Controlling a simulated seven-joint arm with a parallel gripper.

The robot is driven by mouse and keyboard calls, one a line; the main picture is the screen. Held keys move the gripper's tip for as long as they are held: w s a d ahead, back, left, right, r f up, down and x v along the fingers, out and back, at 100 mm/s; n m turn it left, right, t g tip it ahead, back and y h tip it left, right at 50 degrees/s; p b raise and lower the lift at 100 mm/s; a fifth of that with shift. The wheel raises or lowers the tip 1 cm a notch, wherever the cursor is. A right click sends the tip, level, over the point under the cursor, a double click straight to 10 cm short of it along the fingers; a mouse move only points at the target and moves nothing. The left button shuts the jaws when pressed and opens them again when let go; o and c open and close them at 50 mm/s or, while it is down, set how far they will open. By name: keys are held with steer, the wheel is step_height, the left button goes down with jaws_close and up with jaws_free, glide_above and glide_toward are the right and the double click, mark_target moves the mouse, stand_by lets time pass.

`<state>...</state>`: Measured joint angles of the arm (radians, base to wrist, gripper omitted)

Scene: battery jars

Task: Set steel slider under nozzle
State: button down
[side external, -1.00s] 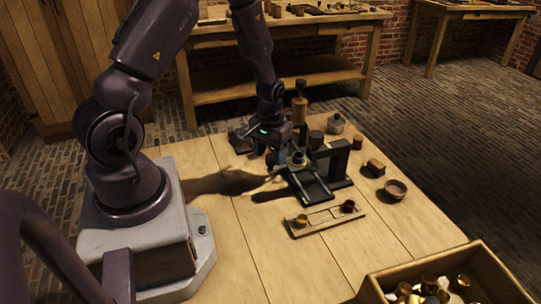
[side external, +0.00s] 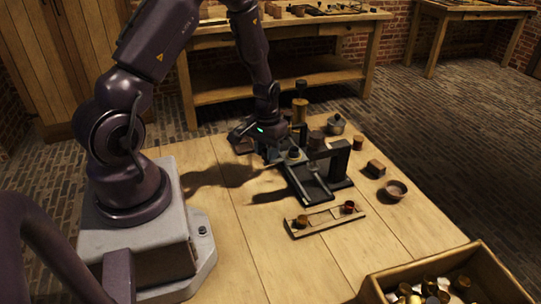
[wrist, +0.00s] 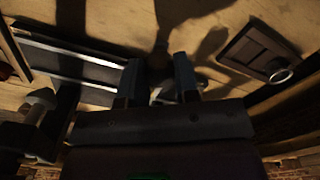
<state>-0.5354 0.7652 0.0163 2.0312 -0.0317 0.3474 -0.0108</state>
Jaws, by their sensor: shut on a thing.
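My gripper (side external: 268,143) is low at the back end of a dark railed track (side external: 311,186). In the wrist view, its two fingers (wrist: 158,82) close around a dark knob-like part (wrist: 158,62), which appears to belong to the steel slider. The slider is mostly hidden by the gripper and fingers. A small round jar (side external: 294,153) sits at the track's back end, close beside the gripper. A black bracket (side external: 340,160) stands over the right of the track; its nozzle is too small to make out. The track's pale rails (wrist: 75,55) run left in the wrist view.
A wooden rack (side external: 325,219) with two copper-coloured cups lies in front of the track. A crate (side external: 450,262) of jars is at the front right.

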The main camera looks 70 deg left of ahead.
steer(key=a, duration=0.5)
steer(key=shift+a, duration=0.35)
steer(key=c, duration=0.8)
jaws_free()
steer(key=shift+c, duration=0.2)
steer(key=shift+d, duration=0.1)
steer(key=shift+r, duration=0.1)
step_height(320, 180, up, 13)
